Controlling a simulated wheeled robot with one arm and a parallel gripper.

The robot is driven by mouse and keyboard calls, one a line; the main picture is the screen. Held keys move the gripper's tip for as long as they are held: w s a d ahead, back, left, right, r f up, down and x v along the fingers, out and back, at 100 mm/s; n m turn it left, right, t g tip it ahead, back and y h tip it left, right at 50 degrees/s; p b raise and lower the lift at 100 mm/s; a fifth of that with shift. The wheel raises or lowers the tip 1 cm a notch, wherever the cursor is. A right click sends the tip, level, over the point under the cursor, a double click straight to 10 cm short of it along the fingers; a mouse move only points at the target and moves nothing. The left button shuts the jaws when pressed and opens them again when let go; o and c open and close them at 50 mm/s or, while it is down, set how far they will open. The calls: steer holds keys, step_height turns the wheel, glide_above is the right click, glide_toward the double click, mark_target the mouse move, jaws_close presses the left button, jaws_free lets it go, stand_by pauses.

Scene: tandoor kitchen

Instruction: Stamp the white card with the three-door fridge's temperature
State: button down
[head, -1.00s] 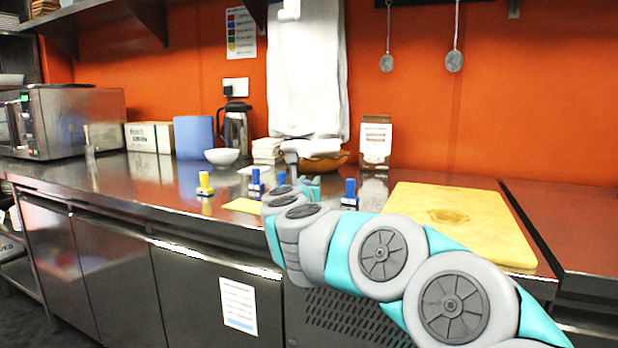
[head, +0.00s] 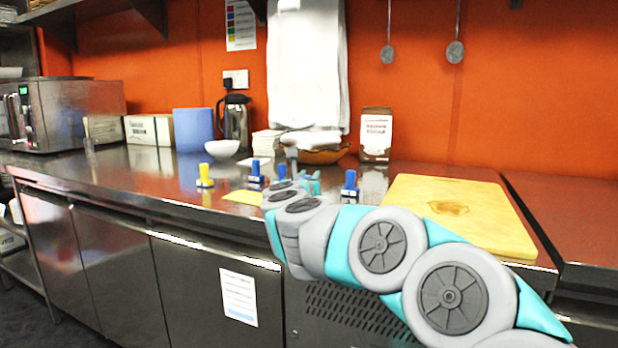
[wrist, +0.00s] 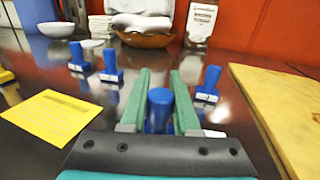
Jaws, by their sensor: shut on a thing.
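My gripper (wrist: 160,100) is shut on a stamp with a blue handle (wrist: 160,112), upright between the green fingers in the wrist view. In the head view my gripper (head: 308,184) is partly hidden by my arm. A yellow card (wrist: 50,117) lies flat to the left of the gripper; it also shows in the head view (head: 242,197). A small white patch (wrist: 214,133) shows beside the right finger; I cannot tell whether it is the white card. Steel under-counter doors (head: 115,265) show below; I see no temperature reading there.
Other blue stamps (wrist: 110,65) (wrist: 208,84) and a yellow stamp (head: 205,176) stand on the steel counter (head: 150,185). A yellow cutting board (wrist: 285,105) lies right of the gripper. A wooden bowl (wrist: 145,38) and a carton (wrist: 200,22) stand behind. A printed sheet (head: 238,297) hangs on a door.

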steer(key=shift+f+b, duration=0.55)
steer(key=shift+b, duration=0.05)
stand_by(0.5)
stand_by(0.5)
step_height(320, 180, up, 7)
steer(key=p, duration=0.3)
stand_by(0.5)
stand_by(0.7)
